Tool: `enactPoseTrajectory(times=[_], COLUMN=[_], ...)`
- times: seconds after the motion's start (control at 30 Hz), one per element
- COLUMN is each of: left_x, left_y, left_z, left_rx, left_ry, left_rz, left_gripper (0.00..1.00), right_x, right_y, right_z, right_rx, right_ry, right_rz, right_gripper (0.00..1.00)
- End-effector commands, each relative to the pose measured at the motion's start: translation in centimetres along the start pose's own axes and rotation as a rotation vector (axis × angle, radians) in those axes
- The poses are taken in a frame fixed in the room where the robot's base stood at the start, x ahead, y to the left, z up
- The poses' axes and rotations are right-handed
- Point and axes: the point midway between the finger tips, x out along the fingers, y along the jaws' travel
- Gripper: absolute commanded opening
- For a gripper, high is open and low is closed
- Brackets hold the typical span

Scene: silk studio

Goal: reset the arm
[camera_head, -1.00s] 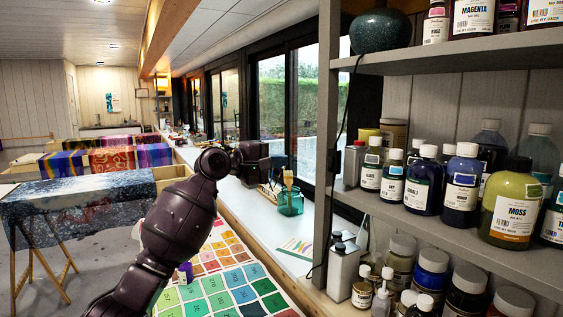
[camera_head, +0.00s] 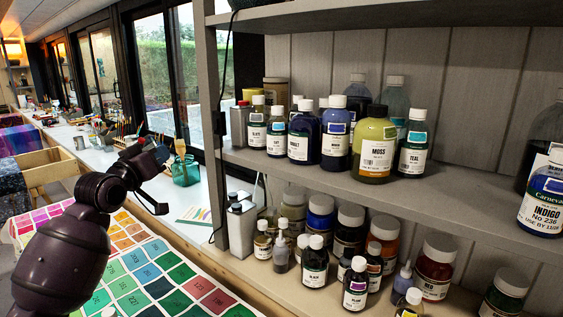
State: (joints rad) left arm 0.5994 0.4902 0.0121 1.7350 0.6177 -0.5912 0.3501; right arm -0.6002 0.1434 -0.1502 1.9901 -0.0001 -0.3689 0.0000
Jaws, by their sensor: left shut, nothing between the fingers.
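My left arm comes in from the lower left, dark purple and bent at the wrist. My left gripper (camera_head: 158,207) is held above the white counter, in front of the teal glass jar of brushes. It is shut and empty, with nothing hanging from it. The arm covers part of the colour swatch chart. My right gripper is out of view.
The swatch chart (camera_head: 150,280) lies below my arm. The teal jar (camera_head: 186,170) stands on the counter near the window. Grey shelves (camera_head: 300,170) with several dye bottles, such as MOSS (camera_head: 374,148) and INDIGO (camera_head: 541,205), fill the right side.

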Motion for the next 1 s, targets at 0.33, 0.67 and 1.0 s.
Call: enactPoseTrajectory(times=[0.33, 0.67, 1.0], left_x=[-8.2, -18.9, -32.2], left_y=[-3.1, -4.1, -3.6], left_z=[15.5, 27.8, 38.4], left_rx=[0.388, 0.536, 0.464], left_ry=[-0.067, -0.214, -0.436], left_rz=[-0.13, -0.219, -0.316], left_gripper=[0.0, 0.0, 0.0], right_x=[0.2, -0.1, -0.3], right_y=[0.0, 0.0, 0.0], right_z=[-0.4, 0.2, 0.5], right_rx=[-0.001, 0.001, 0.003], right_ry=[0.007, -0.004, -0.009], right_rz=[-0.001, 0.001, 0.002], right_gripper=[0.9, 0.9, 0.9])
